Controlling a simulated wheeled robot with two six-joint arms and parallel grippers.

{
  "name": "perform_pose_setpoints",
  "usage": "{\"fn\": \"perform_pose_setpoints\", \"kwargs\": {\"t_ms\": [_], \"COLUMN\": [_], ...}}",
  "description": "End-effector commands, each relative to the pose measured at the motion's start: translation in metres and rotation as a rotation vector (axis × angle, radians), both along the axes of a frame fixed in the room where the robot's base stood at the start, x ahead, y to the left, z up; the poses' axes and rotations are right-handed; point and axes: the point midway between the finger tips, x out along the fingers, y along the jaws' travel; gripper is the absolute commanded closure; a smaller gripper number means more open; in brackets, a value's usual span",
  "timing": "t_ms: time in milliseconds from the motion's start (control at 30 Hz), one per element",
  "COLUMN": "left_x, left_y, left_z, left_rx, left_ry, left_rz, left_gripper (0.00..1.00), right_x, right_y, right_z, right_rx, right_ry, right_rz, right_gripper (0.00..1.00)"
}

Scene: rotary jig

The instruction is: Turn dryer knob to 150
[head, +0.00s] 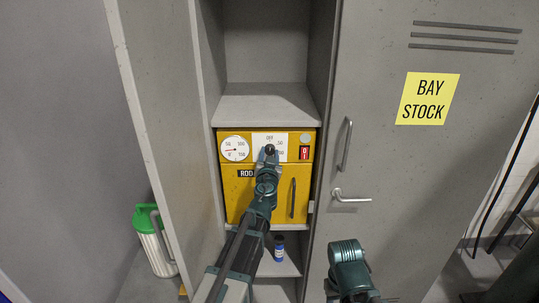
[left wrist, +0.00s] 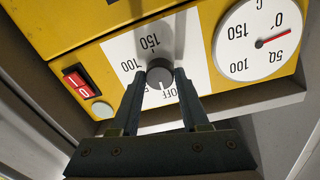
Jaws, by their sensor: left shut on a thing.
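The dryer (head: 240,206) is a yellow box with a handle, set in a grey locker. Its black knob (left wrist: 160,72) sits on a white scale plate (left wrist: 192,57) marked OFF, 50, 100 and 150; the knob also shows in the head view (head: 270,148). The knob's white mark points close to OFF. My left gripper (left wrist: 160,78) is shut on the knob, one finger on each side; it also shows in the head view (head: 268,153). The fingers partly cover the 50 mark. My right gripper does not show; only part of my right arm does, at lower right.
A round gauge (left wrist: 261,42) beside the scale plate has its red needle near 0. A red switch (left wrist: 81,85) is on the plate's other side. The locker door (head: 400,170) stands to the right. A blue-labelled bottle (head: 279,248) stands below the dryer, a green-topped container (head: 156,243) at left.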

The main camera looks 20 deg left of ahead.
Motion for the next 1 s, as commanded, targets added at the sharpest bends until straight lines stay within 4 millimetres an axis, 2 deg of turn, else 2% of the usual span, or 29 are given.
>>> {"fn": "perform_pose_setpoints", "kwargs": {"t_ms": [267,1000], "left_x": [-0.0002,-0.0002], "left_y": [-0.0006,-0.0016], "left_z": [0.0009,0.0011], "left_rx": [0.190,0.864], "left_ry": [0.055,0.248], "left_rz": [-0.001,-0.001], "left_gripper": [1.00,1.00], "right_x": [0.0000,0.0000], "right_y": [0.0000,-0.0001], "right_z": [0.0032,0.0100], "right_rx": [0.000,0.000], "right_ry": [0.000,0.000], "right_rz": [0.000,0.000], "right_gripper": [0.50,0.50]}}
